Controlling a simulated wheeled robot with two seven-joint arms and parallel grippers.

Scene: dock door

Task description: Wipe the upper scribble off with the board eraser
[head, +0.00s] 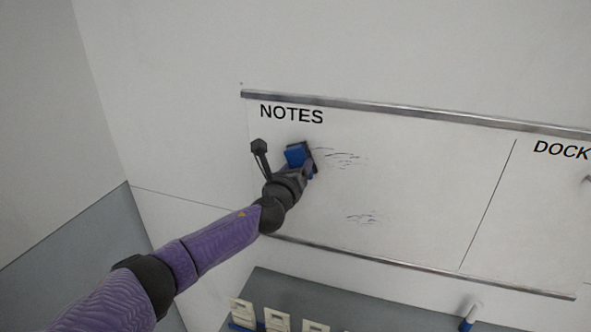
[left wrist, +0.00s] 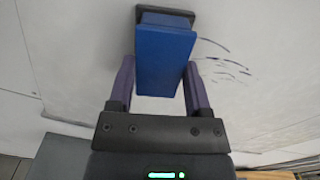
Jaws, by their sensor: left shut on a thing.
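My left gripper (head: 308,166) is shut on the board eraser (head: 297,154), a blue block with a dark pad. The eraser also shows in the left wrist view (left wrist: 165,60) between the two purple fingers (left wrist: 158,85). Its dark pad faces the whiteboard (head: 420,190) and appears to be at the board's surface; I cannot tell for sure that it touches. The upper scribble (head: 342,157) is several thin dark strokes just right of the eraser; its left end may be hidden behind the eraser. The lower scribble (head: 362,218) is below it. My right gripper is not in view.
The board has a metal rail along its top (head: 400,110) and bottom (head: 400,265). A vertical line (head: 488,205) parts NOTES from DOCK. Below is a grey surface (head: 380,300) with pale holders (head: 277,319) and a white and blue object (head: 470,316).

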